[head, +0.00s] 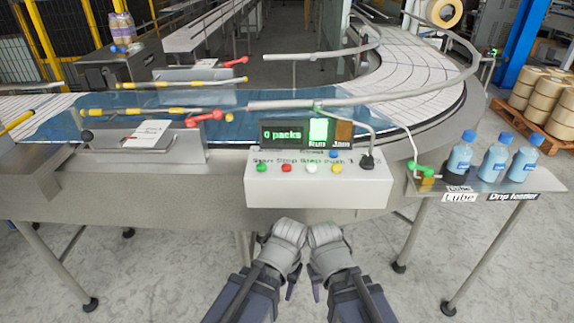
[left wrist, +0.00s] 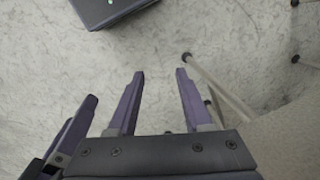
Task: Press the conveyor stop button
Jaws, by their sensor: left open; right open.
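The control box (head: 318,187) is white and stands at the front of the conveyor in the head view. Its red button (head: 286,168) sits below the word Stop, between a green button (head: 262,167) and a white button (head: 311,168). My left gripper (head: 293,283) and right gripper (head: 316,286) hang low in front of the box, apart from it and close together. Only small purple finger parts show there. In the left wrist view my left gripper (left wrist: 160,76) is open and empty over the floor.
A yellow button (head: 336,168), a blue button (head: 333,153) and a black knob (head: 367,162) share the box. A display (head: 282,135) above reads 0 packs. Blue bottles (head: 494,158) stand on a side shelf at right. The floor before the box is clear.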

